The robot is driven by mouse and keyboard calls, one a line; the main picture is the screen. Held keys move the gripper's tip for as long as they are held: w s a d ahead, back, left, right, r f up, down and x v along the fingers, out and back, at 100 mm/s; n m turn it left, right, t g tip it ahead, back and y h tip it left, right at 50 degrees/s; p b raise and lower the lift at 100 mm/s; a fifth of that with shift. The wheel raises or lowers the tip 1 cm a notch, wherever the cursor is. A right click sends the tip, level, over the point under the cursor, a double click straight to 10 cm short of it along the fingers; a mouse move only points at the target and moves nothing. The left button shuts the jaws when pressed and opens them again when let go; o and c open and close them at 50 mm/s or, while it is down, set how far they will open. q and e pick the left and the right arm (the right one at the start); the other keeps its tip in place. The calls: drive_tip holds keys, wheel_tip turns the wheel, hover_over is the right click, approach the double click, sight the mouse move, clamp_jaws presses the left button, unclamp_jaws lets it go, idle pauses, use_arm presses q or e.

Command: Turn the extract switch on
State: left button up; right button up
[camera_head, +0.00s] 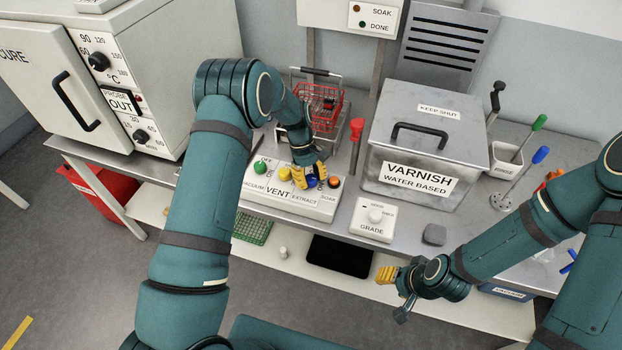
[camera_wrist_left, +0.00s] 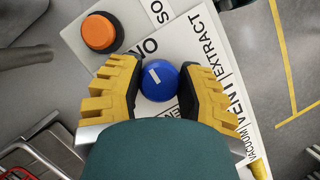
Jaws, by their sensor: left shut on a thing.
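The white switch panel (camera_head: 318,212) lies on the bench with VACUUM, VENT, EXTRACT and SOAK labels. The blue extract knob (camera_wrist_left: 159,82) is between the yellow fingers of my left gripper (camera_wrist_left: 154,88) in the left wrist view. The gripper is shut on it. A white mark shows on the knob's upper-left part, and the word ON is printed just above it. In the head view my left gripper (camera_head: 311,177) comes down over the panel and mostly hides the blue knob. My right gripper (camera_head: 394,290) hangs in front of the bench, away from the panel; its opening is unclear.
An orange soak button (camera_wrist_left: 99,33) is beside the blue knob. Green (camera_head: 260,167) and yellow (camera_head: 284,174) knobs stand to its left in the head view. A red basket (camera_head: 320,100) is behind, and a varnish tank (camera_head: 425,140) and grade box (camera_head: 372,220) are to the right.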

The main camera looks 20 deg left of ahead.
use_arm(q)
drive_tip(key=shift+s+f, duration=0.1)
drive_tip(key=o, duration=1.2)
drive_tip(key=shift+w+a+r, duration=0.15)
drive_tip(key=shift+w+r, duration=0.1)
drive_tip(key=shift+r, duration=0.35)
drive_tip(key=v, duration=1)
drive_tip(key=shift+a+r, duration=0.1)
drive_tip(key=shift+r, duration=0.3)
